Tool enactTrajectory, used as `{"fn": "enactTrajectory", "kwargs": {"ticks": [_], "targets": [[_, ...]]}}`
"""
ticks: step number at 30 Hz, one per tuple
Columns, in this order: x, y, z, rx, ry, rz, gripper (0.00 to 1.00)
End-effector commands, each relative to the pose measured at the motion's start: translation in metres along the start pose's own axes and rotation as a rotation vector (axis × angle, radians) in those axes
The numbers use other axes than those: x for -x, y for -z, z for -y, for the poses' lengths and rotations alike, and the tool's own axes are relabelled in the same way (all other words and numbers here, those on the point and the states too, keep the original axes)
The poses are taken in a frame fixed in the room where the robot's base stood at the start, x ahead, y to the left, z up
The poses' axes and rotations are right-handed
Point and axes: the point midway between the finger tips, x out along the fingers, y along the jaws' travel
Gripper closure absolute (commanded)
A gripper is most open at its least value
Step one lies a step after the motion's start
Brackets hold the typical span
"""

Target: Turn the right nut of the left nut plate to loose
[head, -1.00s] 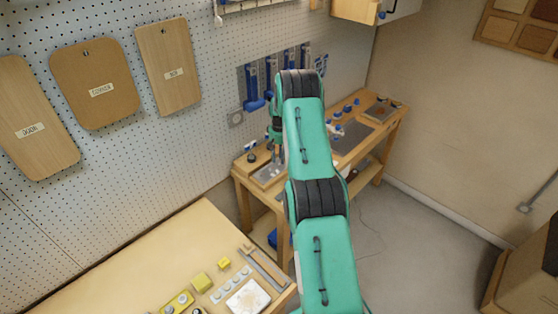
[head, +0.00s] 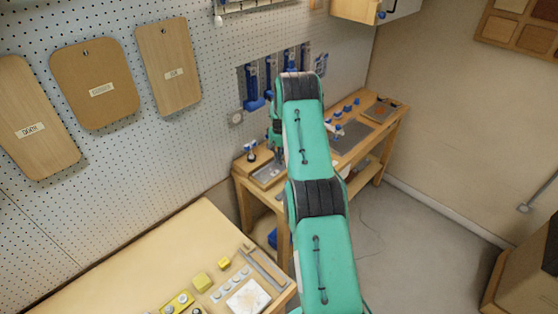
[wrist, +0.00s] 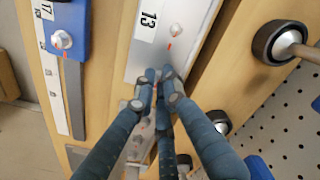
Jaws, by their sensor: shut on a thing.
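The left nut plate (wrist: 151,60) is a grey metal plate with a "13" label, on a wooden board. It also shows in the head view (head: 268,174), at the near end of the far bench. One silvery nut (wrist: 176,30) with a red mark beside it stands clear on the plate, above my fingers in the wrist view. My gripper (wrist: 156,80) is down at the plate, its blue-grey fingers drawn together on a nut. The fingertips hide most of that nut, so its turn angle cannot be read.
A dark round knob (wrist: 279,42) stands at right, near the pegboard (wrist: 295,115). In the head view, blue-handled tools (head: 253,90) hang behind the bench.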

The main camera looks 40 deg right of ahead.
Motion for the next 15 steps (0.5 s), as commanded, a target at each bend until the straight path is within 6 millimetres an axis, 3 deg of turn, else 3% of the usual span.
{"fn": "enactTrajectory", "kwargs": {"ticks": [15], "targets": [[-0.0021, -0.0007, -0.0001, 0.155, 0.000, 0.002, 1.00]]}}
